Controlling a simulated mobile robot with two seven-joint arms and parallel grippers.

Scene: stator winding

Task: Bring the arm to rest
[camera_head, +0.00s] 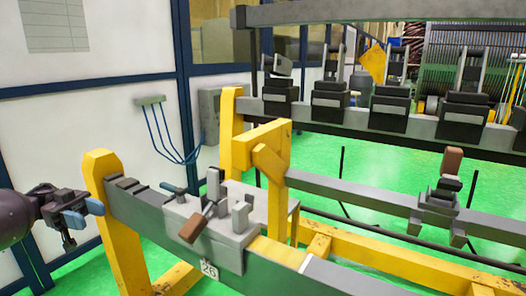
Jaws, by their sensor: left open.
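My left gripper (82,222) is at the left edge, in front of the yellow post of the stand. It is open and nothing shows between its fingers. It is left of the grey clamp fixture (222,220), apart from it. The fixture sits on the grey beam and has a brown-handled lever (191,229) tilted down toward the front. My right gripper does not show in this view.
A yellow post (103,170) stands right beside my left gripper. A grey beam (290,280) runs from it to the lower right. Behind are another beam with a brown-handled clamp (453,162) and a rail with several dark clamps (392,108). Green floor lies between.

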